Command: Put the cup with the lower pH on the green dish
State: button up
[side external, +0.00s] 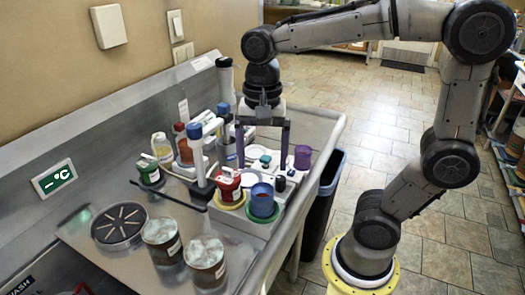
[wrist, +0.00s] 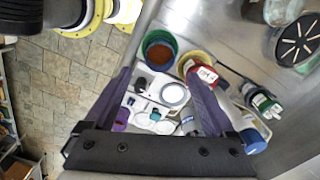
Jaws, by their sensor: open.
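A blue cup (side external: 262,203) with brown contents stands on the green dish (side external: 268,223); in the wrist view the cup (wrist: 159,48) sits inside the dish's green rim (wrist: 149,36). A red cup (side external: 229,188) with a pale piece across its top stands on a yellow dish (side external: 231,204). A green container (side external: 150,175) with a similar pale top stands further left. A purple cup (side external: 303,157) stands at the right. My gripper (side external: 262,164) is open and empty, its purple fingers pointing down over the white tray behind the blue cup. No pH reading is legible.
The white tray holds a round white disc (wrist: 174,95) and small items. Bottles and a white stand (side external: 197,155) crowd the left. Two lidded jars (side external: 205,262) and a round black drain (side external: 119,226) lie nearer.

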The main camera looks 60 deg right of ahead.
jog(key=s+d+n+t, duration=0.1)
jog(key=s+n+t, duration=0.4)
jog(key=n, duration=0.8)
jog(key=shift+s+d+f+n+t, duration=0.15)
jog(key=shift+s+f+n+t, duration=0.25)
jog(key=shift+s, duration=1)
